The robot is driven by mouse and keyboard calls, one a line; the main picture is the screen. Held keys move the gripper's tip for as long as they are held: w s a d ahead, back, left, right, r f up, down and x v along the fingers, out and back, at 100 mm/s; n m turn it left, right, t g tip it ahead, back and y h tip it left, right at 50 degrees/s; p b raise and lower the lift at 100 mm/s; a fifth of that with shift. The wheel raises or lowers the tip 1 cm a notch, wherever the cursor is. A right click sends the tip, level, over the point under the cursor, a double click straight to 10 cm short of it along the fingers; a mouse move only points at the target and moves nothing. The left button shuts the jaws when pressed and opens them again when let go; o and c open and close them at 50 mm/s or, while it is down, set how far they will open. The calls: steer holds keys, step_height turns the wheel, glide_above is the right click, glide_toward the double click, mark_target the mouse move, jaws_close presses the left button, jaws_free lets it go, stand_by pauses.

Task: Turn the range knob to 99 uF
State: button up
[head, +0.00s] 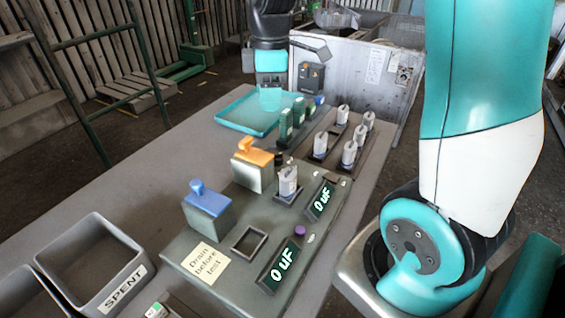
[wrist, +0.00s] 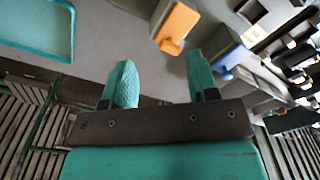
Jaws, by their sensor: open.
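Two dark panels on the grey test bench both read "0 uF": a near display (head: 281,266) and a far display (head: 321,200). A purple knob (head: 300,231) sits at the upper end of the near display. I cannot read any marks around it, nor tell whether it is the range knob. My gripper (head: 270,97) is at the far end of the table, over the teal tray, well away from the displays. In the wrist view my gripper (wrist: 160,82) has its two fingers apart with nothing between them.
An orange-topped box (head: 253,165) and a blue-topped box (head: 208,208) stand left of the displays. Several capped cylinders stand in a rack (head: 330,160) farther back. The teal tray (head: 232,118) looks empty. A grey "SPENT" bin (head: 95,265) stands front left.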

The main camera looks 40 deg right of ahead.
steer(key=n, duration=0.1)
glide_above(281, 153)
step_height(281, 153, down, 3)
steer(key=shift+h, duration=0.3)
step_height(281, 153, down, 16)
steer(key=shift+f+p, duration=0.2)
steer(key=shift+p, duration=0.2)
steer(key=c, duration=0.9)
